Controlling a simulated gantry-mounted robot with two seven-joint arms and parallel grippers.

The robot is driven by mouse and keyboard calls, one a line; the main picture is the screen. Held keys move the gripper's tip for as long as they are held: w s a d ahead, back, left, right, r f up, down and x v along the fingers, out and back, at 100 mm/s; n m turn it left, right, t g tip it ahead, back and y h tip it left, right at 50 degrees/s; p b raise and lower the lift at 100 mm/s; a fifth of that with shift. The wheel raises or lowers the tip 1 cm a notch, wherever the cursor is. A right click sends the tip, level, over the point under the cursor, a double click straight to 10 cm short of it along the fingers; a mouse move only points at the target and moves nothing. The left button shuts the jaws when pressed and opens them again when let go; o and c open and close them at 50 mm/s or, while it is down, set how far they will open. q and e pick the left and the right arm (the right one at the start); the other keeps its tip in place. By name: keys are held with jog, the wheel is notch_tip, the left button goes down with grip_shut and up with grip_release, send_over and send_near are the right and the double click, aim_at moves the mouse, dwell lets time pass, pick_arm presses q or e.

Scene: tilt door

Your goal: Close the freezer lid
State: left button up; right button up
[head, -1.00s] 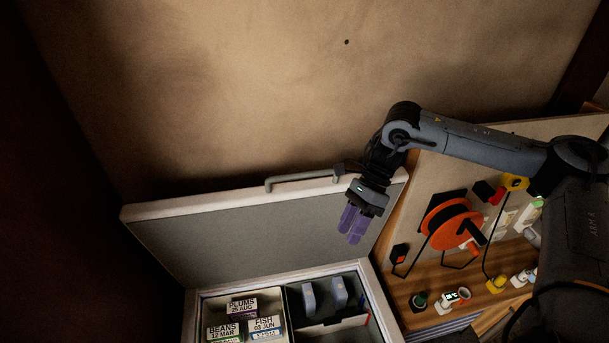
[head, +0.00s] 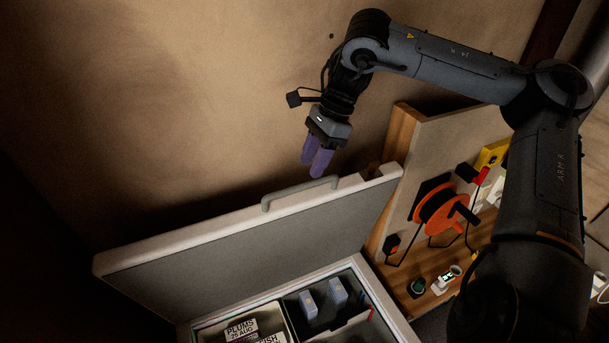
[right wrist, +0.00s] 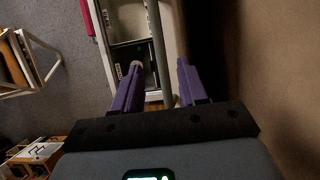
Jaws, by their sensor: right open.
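The freezer lid (head: 260,235) stands open, tilted up at the back of the freezer box (head: 375,300). A grey bar handle (head: 300,190) is fixed along its top edge. My right gripper (head: 317,172), with purple fingers, is open and empty just above the handle in the head view. In the right wrist view its fingers (right wrist: 158,80) are spread, and a grey bar, seemingly the handle (right wrist: 157,45), lies in line with the gap between them. I cannot tell the distance, and no contact shows. My left gripper is not in view.
Inside the freezer are labelled boxes (head: 241,330) and blue-grey packs (head: 309,304), below the rim. To the right, a wooden bench with a board carries an orange cable reel (head: 438,211). A wall (head: 190,110) stands behind the lid. A stool (right wrist: 28,62) shows in the right wrist view.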

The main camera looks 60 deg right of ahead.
aim_at(303, 184)
jog(key=shift+p+x, duration=0.4)
jog(key=shift+x, duration=2.15)
grip_shut()
